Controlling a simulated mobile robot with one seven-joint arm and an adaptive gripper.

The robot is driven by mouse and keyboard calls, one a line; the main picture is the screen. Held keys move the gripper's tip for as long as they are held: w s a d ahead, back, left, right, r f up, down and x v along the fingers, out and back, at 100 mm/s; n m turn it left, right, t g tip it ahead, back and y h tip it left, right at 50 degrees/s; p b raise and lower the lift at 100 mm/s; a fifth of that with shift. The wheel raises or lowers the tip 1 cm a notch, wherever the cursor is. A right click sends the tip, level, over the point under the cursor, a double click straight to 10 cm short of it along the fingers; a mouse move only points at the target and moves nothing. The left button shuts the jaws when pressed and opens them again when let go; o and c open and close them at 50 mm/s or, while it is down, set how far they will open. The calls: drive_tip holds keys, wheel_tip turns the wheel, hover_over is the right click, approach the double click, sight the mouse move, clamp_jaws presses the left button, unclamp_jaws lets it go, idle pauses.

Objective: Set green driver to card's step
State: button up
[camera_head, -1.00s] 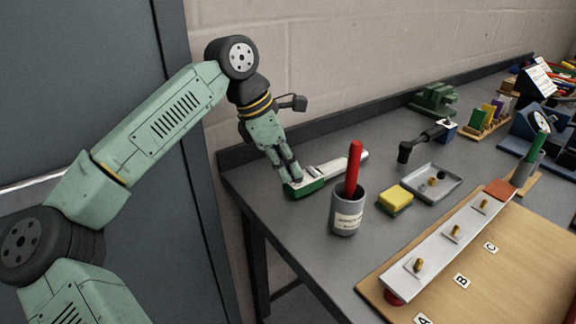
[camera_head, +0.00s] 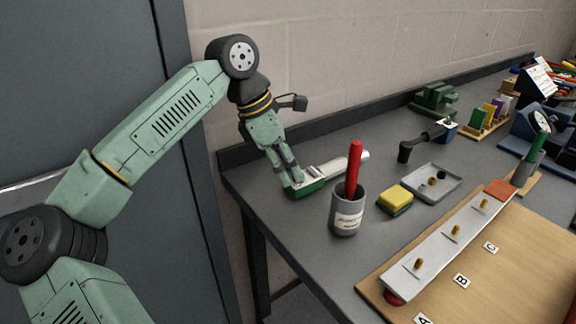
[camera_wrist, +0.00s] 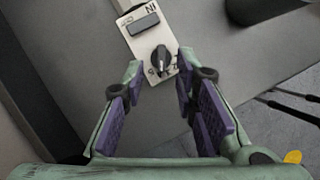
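In the wrist view the device's white panel (camera_wrist: 140,22) carries a dark window, small markings and a black knob (camera_wrist: 160,58). My gripper (camera_head: 291,178) points down over it. In the wrist view my gripper (camera_wrist: 160,66) is open, its fingertips on either side of the knob, apart from it. A standing white card (camera_head: 537,76) is at the back right; its writing is too small to read.
A grey cup (camera_head: 346,214) with a red-handled tool (camera_head: 353,168) stands right of my gripper. Beyond are a yellow sponge (camera_head: 396,198), a small-parts tray (camera_head: 447,191) and a long white bar (camera_head: 437,248) on a wooden board. A wall runs behind the bench.

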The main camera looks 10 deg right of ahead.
drive_tip(key=v, duration=1.2)
drive_tip(key=shift+d, duration=0.15)
